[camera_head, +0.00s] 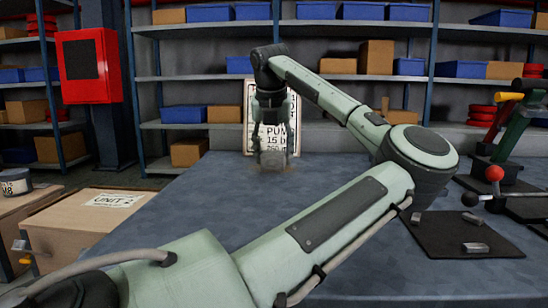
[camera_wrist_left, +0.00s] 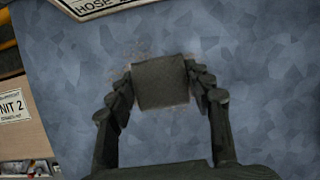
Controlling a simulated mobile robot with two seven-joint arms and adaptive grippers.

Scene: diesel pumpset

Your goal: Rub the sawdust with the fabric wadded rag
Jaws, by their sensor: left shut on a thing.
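My left gripper (camera_head: 272,140) reaches over the far part of the blue-grey bench top, pointing down. In the left wrist view its two fingers (camera_wrist_left: 160,90) are shut on the fabric wadded rag (camera_wrist_left: 160,82), a dark grey-green block. The rag is low at the bench surface; whether it presses on it is hard to tell. The sawdust (camera_wrist_left: 122,62) shows as a faint brownish speckle around the rag's upper and left edges in the left wrist view. Part of it is hidden under the rag. My right gripper is not in view.
A white printed sign (camera_head: 293,110) stands behind the gripper. A box marked Unit 2 (camera_head: 75,235) sits left of the bench. A dark mat (camera_head: 450,240) with small metal pieces and levers (camera_head: 515,125) lies at the right. Shelves line the back. The bench's left part is clear.

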